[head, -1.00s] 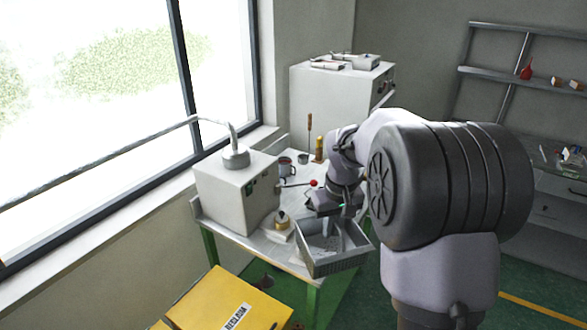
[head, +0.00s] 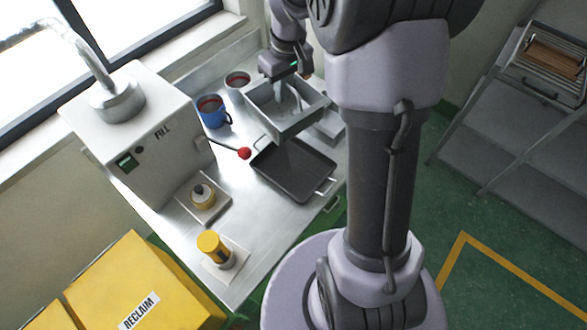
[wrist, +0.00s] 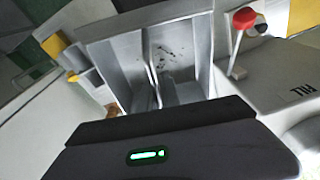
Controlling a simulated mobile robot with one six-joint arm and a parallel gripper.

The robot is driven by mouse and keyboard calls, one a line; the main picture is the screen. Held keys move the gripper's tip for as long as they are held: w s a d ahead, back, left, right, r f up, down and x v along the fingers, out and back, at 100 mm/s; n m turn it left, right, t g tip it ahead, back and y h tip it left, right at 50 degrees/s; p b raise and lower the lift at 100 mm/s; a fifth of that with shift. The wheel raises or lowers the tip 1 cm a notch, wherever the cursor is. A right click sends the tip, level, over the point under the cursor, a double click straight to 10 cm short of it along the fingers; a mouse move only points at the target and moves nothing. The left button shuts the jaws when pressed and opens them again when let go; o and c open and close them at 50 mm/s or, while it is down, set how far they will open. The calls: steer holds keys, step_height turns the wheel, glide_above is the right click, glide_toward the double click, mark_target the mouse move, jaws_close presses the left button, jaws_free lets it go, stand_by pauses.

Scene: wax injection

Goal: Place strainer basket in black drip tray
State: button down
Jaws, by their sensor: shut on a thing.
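The strainer basket (head: 268,118) is a grey metal box with dark specks inside; it also fills the middle of the wrist view (wrist: 125,65). My gripper (head: 288,82) is shut on it at its far side and holds it in the air, roughly level. The black drip tray (head: 285,180) is a shallow dark rectangle with a wire handle, lying on the metal table. The basket is above and behind the tray in the head view, overlapping its back edge. The tray does not clearly show in the wrist view. The fingertips are partly hidden.
The FILL machine (head: 150,150) stands left, its red-knobbed lever (head: 244,153) reaching toward the tray. A blue mug (head: 213,113) and a grey cup (head: 237,82) stand behind. Yellow-topped items (head: 212,245) stand at the front left. Bare table (head: 250,222) shows before the tray.

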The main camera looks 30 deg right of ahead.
steer(key=s+f+b, duration=0.1)
steer(key=f, duration=0.2)
steer(key=s+f+n+b, duration=0.1)
steer(key=s+f+b, duration=0.1)
steer(key=f, duration=0.1)
steer(key=s+f+n+b, duration=0.1)
steer(key=s+f+b, duration=0.1)
steer(key=f, duration=0.1)
steer(key=shift+a+f, duration=0.2)
steer(key=shift+a, duration=0.2)
step_height(320, 180, down, 9)
steer(key=b, duration=0.3)
steer(key=shift+f+b, duration=0.15)
steer(key=shift+b, duration=0.25)
steer(key=shift+f, duration=0.2)
steer(key=c, duration=1.6)
jaws_free()
steer(key=shift+o, duration=0.2)
steer(key=shift+r, duration=0.1)
